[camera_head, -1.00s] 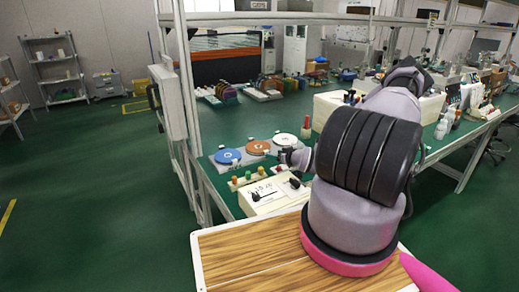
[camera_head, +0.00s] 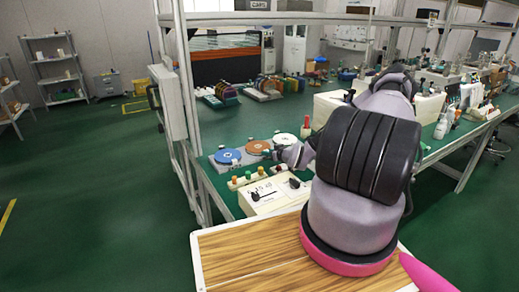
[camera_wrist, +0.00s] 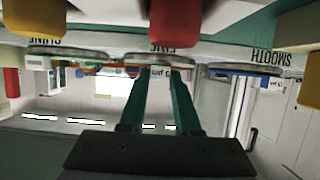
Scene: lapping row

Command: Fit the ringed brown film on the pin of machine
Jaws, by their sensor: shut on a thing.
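The brown film (camera_head: 258,147) is a flat orange-brown disc with a pale centre, in the middle of a row on the green table. It lies between a blue disc (camera_head: 228,156) and a white disc (camera_head: 285,138). In the wrist view, my gripper (camera_wrist: 160,72) has its green fingers closed on a small pale tab at the edge of the middle disc (camera_wrist: 160,58), by the label FINE. The disc shows nearly edge-on there. The pin is hidden, so I cannot tell whether the film is around it or above it.
Coloured knobs stand along the machine's front, including a red one (camera_wrist: 170,22) and a yellow one (camera_wrist: 100,18) in the wrist view. A white box (camera_head: 270,195) with a black handle sits nearer on the table. A frame post (camera_head: 186,90) rises at the left.

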